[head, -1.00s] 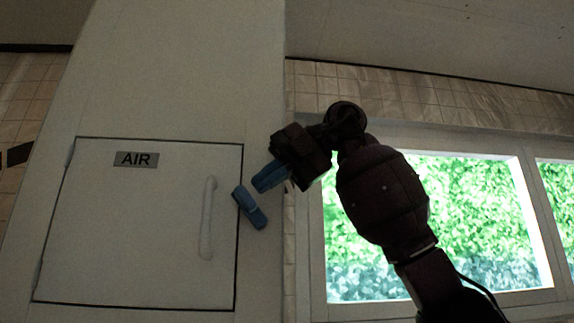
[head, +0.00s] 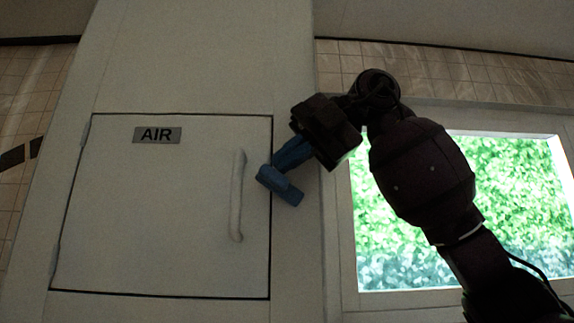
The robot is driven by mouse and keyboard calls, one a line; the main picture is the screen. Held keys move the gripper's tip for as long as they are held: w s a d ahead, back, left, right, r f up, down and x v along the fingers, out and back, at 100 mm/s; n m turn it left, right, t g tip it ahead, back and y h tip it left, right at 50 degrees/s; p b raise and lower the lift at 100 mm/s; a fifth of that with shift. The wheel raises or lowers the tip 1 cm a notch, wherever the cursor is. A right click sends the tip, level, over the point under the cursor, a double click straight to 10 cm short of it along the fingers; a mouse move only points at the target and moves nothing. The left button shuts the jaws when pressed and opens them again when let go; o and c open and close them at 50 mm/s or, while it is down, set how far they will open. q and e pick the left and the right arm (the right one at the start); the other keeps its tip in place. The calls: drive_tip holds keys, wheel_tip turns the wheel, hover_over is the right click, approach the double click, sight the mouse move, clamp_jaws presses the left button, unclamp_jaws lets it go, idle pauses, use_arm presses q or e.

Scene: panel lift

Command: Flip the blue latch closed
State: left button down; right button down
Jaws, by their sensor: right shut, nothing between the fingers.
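The blue latch (head: 281,186) sits at the right edge of the closed white door panel (head: 160,220) marked AIR. It slants from upper left to lower right, and its upper left end overlaps the door's edge. My right gripper (head: 282,164) comes from the upper right with its blue fingers shut and empty. The fingertips meet or overlap the latch's upper side in the picture; I cannot tell for sure whether they touch. My left gripper is not in view.
A white vertical handle (head: 237,195) stands on the door just left of the latch. The AIR label (head: 157,135) is at the door's top left. A bright window (head: 520,200) lies to the right, behind my right arm.

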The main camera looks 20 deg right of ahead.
drive_tip(key=shift+r, duration=0.1)
drive_tip(key=shift+s+a, duration=0.15)
drive_tip(key=shift+s, duration=0.15)
drive_tip(key=shift+w, duration=0.1)
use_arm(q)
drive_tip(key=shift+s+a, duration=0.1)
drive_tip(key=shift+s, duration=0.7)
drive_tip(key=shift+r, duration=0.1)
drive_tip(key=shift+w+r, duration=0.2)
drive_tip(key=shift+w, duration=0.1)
use_arm(e)
drive_tip(key=shift+s+d, duration=0.3)
drive_tip(key=shift+d, duration=0.5)
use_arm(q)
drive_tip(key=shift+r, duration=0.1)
